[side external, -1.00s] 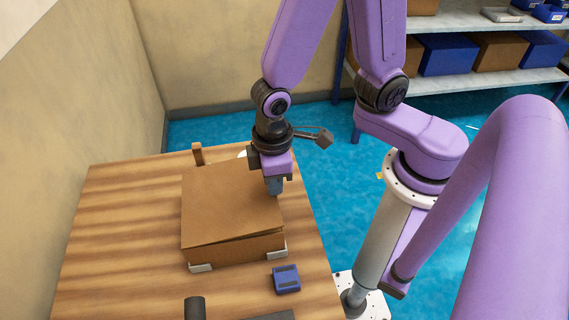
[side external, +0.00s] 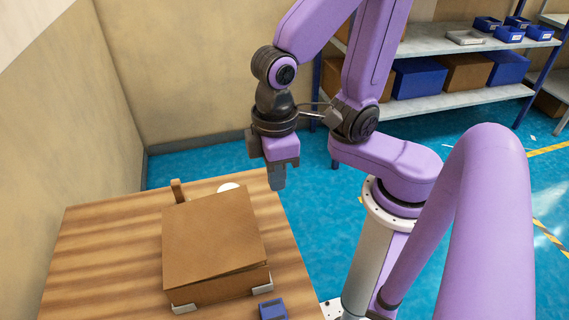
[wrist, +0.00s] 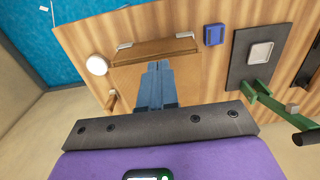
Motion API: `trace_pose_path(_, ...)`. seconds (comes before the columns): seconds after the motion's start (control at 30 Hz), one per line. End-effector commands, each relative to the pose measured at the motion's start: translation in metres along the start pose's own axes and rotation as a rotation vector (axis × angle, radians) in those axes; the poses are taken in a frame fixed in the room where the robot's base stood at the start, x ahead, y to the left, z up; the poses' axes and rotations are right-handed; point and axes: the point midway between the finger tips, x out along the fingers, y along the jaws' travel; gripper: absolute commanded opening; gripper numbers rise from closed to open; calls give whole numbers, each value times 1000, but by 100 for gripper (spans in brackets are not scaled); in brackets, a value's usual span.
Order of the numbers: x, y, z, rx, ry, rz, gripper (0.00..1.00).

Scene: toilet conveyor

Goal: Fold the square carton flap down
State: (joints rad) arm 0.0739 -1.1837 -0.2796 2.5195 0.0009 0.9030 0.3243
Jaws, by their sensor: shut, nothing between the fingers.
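The brown square carton (side external: 215,290) stands on the wooden table. Its square flap (side external: 212,235) lies over the top, almost flat, with a thin gap along the front edge. My gripper (side external: 278,186) is shut and empty. It hangs above and beyond the carton's back right corner, apart from the flap. In the wrist view my shut blue-grey fingertips (wrist: 154,68) stand in front of the carton top (wrist: 188,70) and hide part of it.
White corner brackets (side external: 184,308) hold the carton. A white disc (side external: 229,187) and wooden post (side external: 178,190) stand behind it. A blue box (side external: 272,309) is at front right. The wrist view shows a dark plate (wrist: 240,72) and a green lever (wrist: 268,103). Table left is clear.

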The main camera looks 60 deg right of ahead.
Motion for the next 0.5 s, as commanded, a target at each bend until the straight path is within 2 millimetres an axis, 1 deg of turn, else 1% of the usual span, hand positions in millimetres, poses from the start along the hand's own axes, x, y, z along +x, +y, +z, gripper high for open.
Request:
trace_pose_path(0.13,-11,0,8,-2,3,-1,0)
trace_pose_path(0.37,-18,0,13,18,-1,0,0)
trace_pose_path(0.47,-20,2,8,113,-9,3,0)
trace_pose_path(0.5,-22,4,5,177,-14,5,0)
